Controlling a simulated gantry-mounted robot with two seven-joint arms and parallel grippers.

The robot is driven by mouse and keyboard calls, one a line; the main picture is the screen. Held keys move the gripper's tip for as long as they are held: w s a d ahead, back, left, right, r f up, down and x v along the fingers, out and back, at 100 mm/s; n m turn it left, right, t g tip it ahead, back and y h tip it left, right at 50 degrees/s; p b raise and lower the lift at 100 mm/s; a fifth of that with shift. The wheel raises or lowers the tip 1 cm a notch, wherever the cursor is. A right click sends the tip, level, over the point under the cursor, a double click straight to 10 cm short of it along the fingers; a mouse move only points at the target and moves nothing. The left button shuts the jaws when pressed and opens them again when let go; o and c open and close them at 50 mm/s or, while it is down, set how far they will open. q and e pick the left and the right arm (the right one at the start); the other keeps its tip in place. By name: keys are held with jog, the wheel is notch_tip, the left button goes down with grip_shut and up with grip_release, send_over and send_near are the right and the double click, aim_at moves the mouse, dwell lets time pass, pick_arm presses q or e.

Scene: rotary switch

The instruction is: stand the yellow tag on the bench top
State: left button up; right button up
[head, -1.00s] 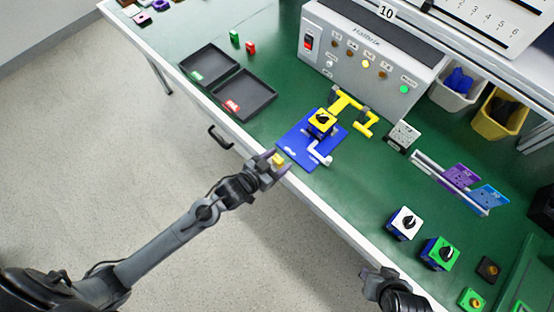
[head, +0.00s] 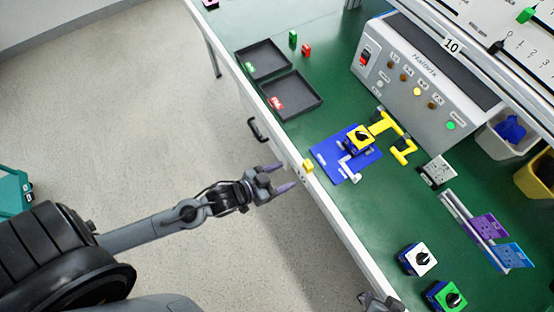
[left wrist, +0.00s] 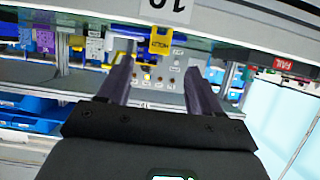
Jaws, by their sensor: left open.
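The yellow tag (head: 308,166) stands on the front edge of the green bench top (head: 325,120), in front of the blue plate. My left gripper (head: 285,178) is open and empty, off the bench's front edge and to the left of the tag, apart from it. In the left wrist view a yellow piece with dark lettering (left wrist: 161,40), apparently the tag, shows beyond and between the open fingers (left wrist: 160,82). My right gripper (head: 380,302) is cut off at the bottom edge of the head view; its fingers are unclear.
A yellow switch (head: 360,138) sits on a blue plate (head: 328,156) beside a yellow bracket (head: 402,150). Two black trays (head: 312,92) lie at the left. A white switch (head: 420,258) and a green one (head: 448,296) stand at the right. Open floor lies in front.

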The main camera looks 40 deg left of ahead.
pick_arm(q)
jog(key=s+a+r+n+g+y, duration=0.1)
jog(key=s+a+g+y, duration=0.3)
jog(key=s+g, duration=0.5)
jog(key=s+n, duration=0.1)
jog(key=s, duration=0.1)
jog(key=shift+s+r+y, duration=0.15)
jog(key=shift+s+y, duration=0.15)
